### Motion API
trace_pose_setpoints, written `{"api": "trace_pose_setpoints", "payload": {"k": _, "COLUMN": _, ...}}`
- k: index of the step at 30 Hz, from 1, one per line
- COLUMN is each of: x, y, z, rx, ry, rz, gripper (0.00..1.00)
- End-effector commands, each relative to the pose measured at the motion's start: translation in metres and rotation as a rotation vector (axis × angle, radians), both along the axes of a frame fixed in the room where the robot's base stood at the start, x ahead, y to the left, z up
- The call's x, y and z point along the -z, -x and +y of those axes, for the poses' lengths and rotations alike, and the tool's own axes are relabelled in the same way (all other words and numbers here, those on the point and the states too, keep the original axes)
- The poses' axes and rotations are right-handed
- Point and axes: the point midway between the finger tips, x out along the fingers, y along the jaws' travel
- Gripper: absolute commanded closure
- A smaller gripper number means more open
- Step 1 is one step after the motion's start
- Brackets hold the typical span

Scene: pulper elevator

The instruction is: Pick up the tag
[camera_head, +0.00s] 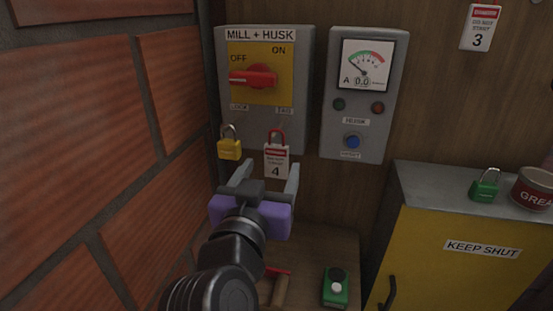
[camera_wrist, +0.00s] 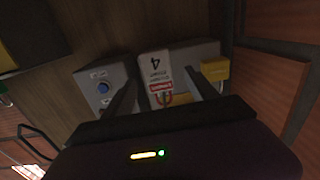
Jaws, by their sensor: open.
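A white tag (camera_head: 276,161) with a red band and the number 4 hangs from a red hasp below the grey MILL + HUSK switch box (camera_head: 303,100). In the wrist view the tag (camera_wrist: 156,68) appears upside down, between my gripper's fingers. My gripper (camera_head: 268,177) is open and empty, its two fingers pointing at the tag from just in front and below. I cannot tell how far the fingertips are from it. A second tag (camera_head: 480,27), numbered 3, is on the wooden wall at upper right.
A yellow padlock (camera_head: 229,148) hangs left of the tag. A brick wall (camera_head: 100,120) stands close on the left. A gauge box (camera_head: 362,100) is to the right. A yellow cabinet (camera_head: 455,275) carries a green padlock (camera_head: 484,186) and a red tin (camera_head: 533,188). A green device (camera_head: 335,288) lies below.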

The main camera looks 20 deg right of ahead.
Motion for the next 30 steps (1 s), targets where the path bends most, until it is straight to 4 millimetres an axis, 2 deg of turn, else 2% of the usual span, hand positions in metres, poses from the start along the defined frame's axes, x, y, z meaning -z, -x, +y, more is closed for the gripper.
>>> {"api": "trace_pose_setpoints", "payload": {"k": 2, "x": -0.009, "y": 0.0, "z": 0.0, "rx": 0.015, "ry": -0.011, "rz": -0.013, "gripper": 0.33}}
{"api": "trace_pose_setpoints", "payload": {"k": 6, "x": -0.012, "y": -0.007, "z": -0.006, "rx": 0.027, "ry": -0.016, "rz": -0.015, "gripper": 0.33}}
{"api": "trace_pose_setpoints", "payload": {"k": 22, "x": -0.007, "y": -0.058, "z": -0.044, "rx": 0.024, "ry": -0.015, "rz": -0.015, "gripper": 0.33}}
{"api": "trace_pose_setpoints", "payload": {"k": 30, "x": -0.005, "y": -0.062, "z": -0.047, "rx": 0.022, "ry": -0.016, "rz": -0.017, "gripper": 0.33}}
